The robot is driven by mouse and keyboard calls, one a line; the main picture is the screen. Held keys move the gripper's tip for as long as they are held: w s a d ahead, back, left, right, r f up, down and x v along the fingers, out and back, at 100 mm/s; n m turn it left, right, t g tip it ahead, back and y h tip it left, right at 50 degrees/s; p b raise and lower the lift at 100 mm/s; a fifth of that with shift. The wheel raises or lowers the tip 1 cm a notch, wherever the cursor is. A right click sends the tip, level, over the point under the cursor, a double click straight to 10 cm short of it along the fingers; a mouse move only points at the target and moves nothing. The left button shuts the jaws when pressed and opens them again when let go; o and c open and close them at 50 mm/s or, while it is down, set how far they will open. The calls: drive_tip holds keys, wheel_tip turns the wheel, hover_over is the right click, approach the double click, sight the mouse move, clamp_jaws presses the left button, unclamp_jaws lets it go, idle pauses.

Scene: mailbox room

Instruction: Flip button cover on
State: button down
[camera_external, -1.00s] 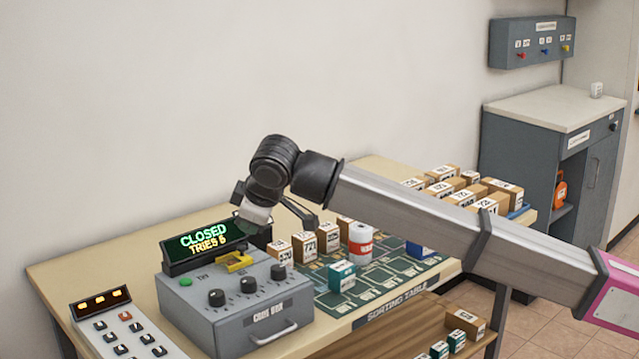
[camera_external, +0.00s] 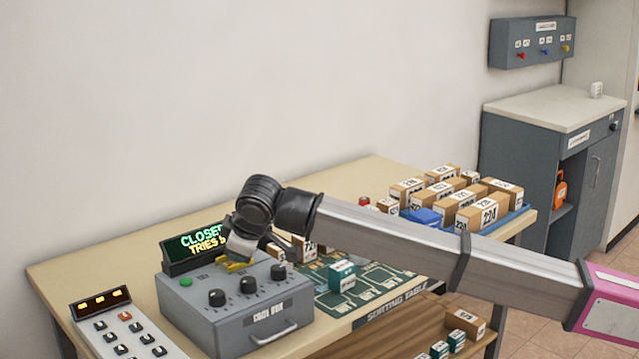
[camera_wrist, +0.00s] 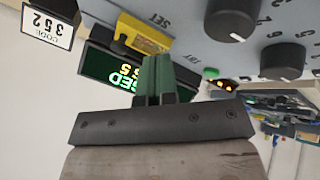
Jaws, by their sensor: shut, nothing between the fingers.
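The yellow button cover (camera_external: 236,266) sits on top of the grey code box (camera_external: 262,318), near its back edge. It also shows in the wrist view (camera_wrist: 145,33), beside the word SET. My gripper (camera_wrist: 153,75) is shut and empty, its green fingertips just at the edge of the cover; I cannot tell if they touch it. In the external view my wrist hangs over the back of the box and partly hides the cover and the display (camera_external: 200,243), which reads CLOSED and TRIES. What lies under the cover is hidden.
The box has several black knobs (camera_external: 248,285) and a green button (camera_external: 186,282). A keypad (camera_external: 125,325) stands to its left. A teal box (camera_external: 342,275) and cartons (camera_external: 440,190) stand to the right on the sorting table (camera_external: 100,258). My arm crosses above the table.

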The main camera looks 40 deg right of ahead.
drive_tip(key=shift+w+d+f, duration=0.2)
drive_tip(key=shift+w+d, duration=0.45)
drive_tip(key=shift+d, duration=0.05)
drive_tip(key=shift+w+d+f, duration=0.2)
drive_tip(key=shift+w+d, duration=0.45)
drive_tip(key=shift+d, duration=0.1)
drive_tip(key=d, duration=0.5)
drive_tip(key=shift+d, duration=0.15)
drive_tip(key=shift+s, duration=0.1)
drive_tip(key=shift+s+a+r, duration=0.1)
drive_tip(key=shift+s+a, duration=0.05)
drive_tip(key=shift+a, duration=0.15)
drive_tip(key=s+a, duration=0.1)
drive_tip(key=s+a+r, duration=0.1)
drive_tip(key=s, duration=0.1)
drive_tip(key=shift+a+r, duration=0.2)
drive_tip(key=shift+r, duration=0.1)
drive_tip(key=v, duration=0.9)
